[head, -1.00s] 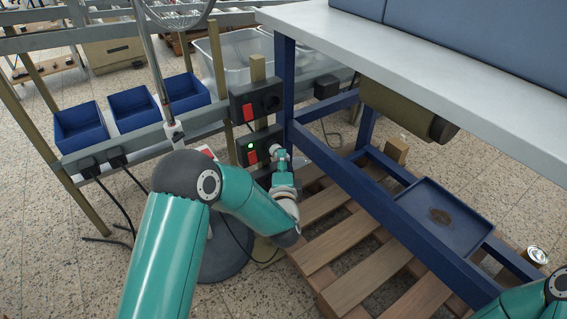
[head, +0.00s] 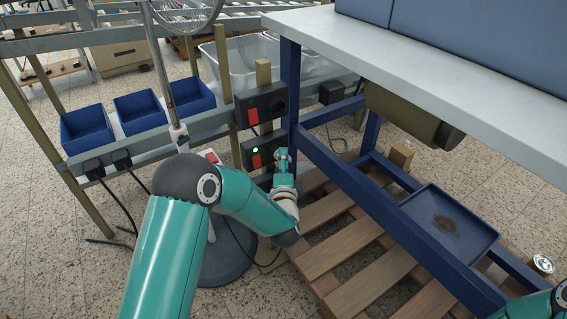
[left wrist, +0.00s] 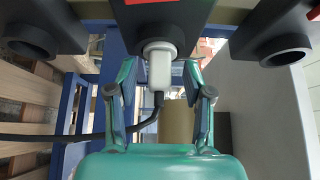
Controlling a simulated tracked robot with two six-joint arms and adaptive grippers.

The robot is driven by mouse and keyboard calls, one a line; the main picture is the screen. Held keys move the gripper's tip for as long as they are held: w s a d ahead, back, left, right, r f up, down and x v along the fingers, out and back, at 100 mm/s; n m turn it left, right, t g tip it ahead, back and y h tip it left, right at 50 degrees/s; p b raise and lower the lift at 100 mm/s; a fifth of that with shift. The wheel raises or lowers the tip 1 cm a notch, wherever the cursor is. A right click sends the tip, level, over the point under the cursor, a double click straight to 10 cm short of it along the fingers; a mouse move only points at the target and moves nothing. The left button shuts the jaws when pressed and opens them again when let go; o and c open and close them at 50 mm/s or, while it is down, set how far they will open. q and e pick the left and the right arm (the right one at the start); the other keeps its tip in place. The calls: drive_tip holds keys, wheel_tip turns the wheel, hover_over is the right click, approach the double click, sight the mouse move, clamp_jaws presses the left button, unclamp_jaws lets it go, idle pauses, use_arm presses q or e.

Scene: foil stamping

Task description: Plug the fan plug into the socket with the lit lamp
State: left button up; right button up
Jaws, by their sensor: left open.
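The lower socket box (head: 248,155), with a green lit lamp (head: 255,150) and a red switch, is fixed to the rail left of the blue bench leg. My left gripper (head: 282,158) is in front of its right end. In the left wrist view the white fan plug (left wrist: 160,68) sits with its front end in the dark socket ring of the middle box (left wrist: 157,30); its pins are hidden. The open fingers of my left gripper (left wrist: 159,100) stand on both sides of the plug, apart from it. A black cable (left wrist: 90,138) runs from the plug. My right gripper is not in view.
An upper socket box (head: 262,104) without a visible lit lamp is just above. The fan pole (head: 162,75) and round base (head: 226,262) stand to the left. A workbench (head: 440,80) overhangs at right, above a wooden pallet (head: 335,255). Blue bins (head: 88,128) line the left rail.

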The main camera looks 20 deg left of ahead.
use_arm(q)
drive_tip(key=v, duration=1.2)
idle(0.3)
